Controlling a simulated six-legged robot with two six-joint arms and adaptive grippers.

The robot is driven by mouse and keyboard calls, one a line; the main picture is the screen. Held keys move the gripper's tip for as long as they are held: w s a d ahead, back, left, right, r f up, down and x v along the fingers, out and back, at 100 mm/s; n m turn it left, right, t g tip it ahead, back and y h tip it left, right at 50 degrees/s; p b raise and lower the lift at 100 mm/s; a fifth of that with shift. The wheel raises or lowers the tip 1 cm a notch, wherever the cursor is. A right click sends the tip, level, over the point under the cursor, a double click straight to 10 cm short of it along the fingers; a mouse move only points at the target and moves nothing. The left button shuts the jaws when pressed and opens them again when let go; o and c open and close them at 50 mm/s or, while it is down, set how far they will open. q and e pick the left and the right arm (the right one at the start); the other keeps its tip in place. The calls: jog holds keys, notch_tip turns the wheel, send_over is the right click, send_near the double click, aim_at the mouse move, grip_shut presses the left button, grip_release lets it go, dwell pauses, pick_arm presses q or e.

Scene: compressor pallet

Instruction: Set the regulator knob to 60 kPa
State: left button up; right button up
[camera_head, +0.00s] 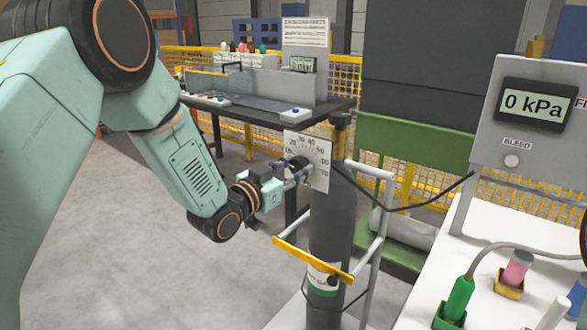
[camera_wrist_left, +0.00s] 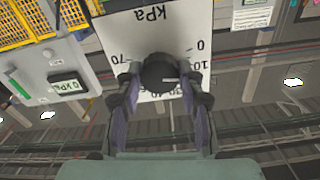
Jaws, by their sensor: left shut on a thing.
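The regulator knob (camera_head: 294,162) is a dark round knob on a white dial plate (camera_head: 322,152) marked in tens, mounted at the top of a grey gas cylinder (camera_head: 332,225). My left gripper (camera_head: 298,170) is shut on the knob from the front left. In the left wrist view, which is upside down, its two fingers (camera_wrist_left: 160,88) sit on both sides of the knob (camera_wrist_left: 157,70). The knob's white line points to the low-number side, roughly 10 to 20. The large display (camera_head: 534,104) reads 0 kPa. My right gripper is out of view.
A white rail frame with a yellow bar (camera_head: 312,261) surrounds the cylinder. A black hose (camera_head: 420,205) runs right to the grey panel with a BLEED button (camera_head: 512,160). A dark workbench (camera_head: 260,112) stands behind.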

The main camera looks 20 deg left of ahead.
pick_arm(q)
jog(key=m, duration=0.3)
jog(key=shift+r+m, duration=0.1)
jog(key=shift+m, duration=0.2)
jog(key=m, duration=0.4)
jog(key=shift+m, duration=0.3)
jog(key=m, duration=0.4)
jog(key=shift+m, duration=0.3)
jog(key=m+b, duration=0.1)
jog(key=m, duration=0.2)
jog(key=shift+m, duration=0.3)
jog(key=m, duration=0.3)
jog(key=shift+m+b, duration=0.3)
jog(key=shift+b, duration=0.1)
jog(key=m+b, duration=0.1)
jog(key=m, duration=0.2)
jog(key=shift+m, duration=0.3)
jog(key=m+b, duration=0.1)
jog(key=m, duration=0.2)
jog(key=shift+m, duration=0.3)
jog(key=shift+m+b, duration=1)
jog(key=shift+m, duration=0.8)
